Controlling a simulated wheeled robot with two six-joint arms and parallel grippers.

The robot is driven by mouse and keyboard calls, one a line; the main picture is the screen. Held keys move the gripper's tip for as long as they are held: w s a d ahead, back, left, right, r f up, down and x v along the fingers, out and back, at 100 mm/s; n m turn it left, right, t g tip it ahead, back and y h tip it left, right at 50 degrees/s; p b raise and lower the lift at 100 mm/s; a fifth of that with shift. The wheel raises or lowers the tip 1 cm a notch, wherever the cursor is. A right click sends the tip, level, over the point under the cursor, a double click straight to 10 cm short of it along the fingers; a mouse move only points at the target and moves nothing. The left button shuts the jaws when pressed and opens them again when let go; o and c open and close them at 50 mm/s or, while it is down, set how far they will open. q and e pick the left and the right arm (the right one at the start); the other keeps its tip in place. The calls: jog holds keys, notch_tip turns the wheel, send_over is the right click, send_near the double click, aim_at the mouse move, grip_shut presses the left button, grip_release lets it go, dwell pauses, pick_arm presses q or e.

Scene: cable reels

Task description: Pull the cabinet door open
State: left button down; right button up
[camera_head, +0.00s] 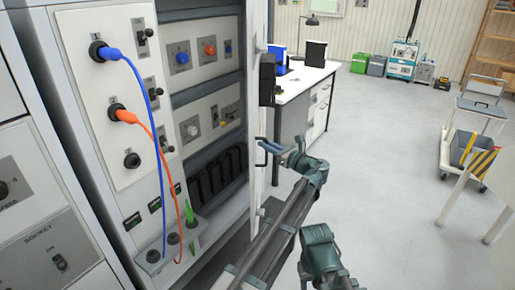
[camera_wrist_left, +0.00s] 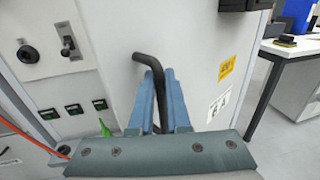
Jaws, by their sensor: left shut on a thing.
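The cabinet door (camera_head: 257,90) is a white panel seen nearly edge-on in the head view. It stands swung out from the cabinet (camera_head: 90,60), whose inside shows to its left. Its black bar handle (camera_head: 262,151) is on the face towards the right. My left gripper (camera_head: 276,147) is at this handle, shut on it. In the left wrist view the blue fingers (camera_wrist_left: 159,105) are on both sides of the bent dark handle (camera_wrist_left: 148,62), in front of the white door face (camera_wrist_left: 185,40). My right gripper is not visible.
Blue and orange cables (camera_head: 160,130) hang on the cabinet's front panel. A white desk (camera_head: 300,82) with a lamp stands behind the door. A trolley (camera_head: 480,120) and a striped barrier (camera_head: 484,160) are at the right. The floor between is clear.

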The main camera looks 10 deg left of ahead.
pick_arm(q)
jog(key=shift+w+d, duration=0.15)
jog(key=shift+d, duration=0.1)
jog(key=c, duration=0.9)
grip_release()
jog(key=shift+a, duration=0.1)
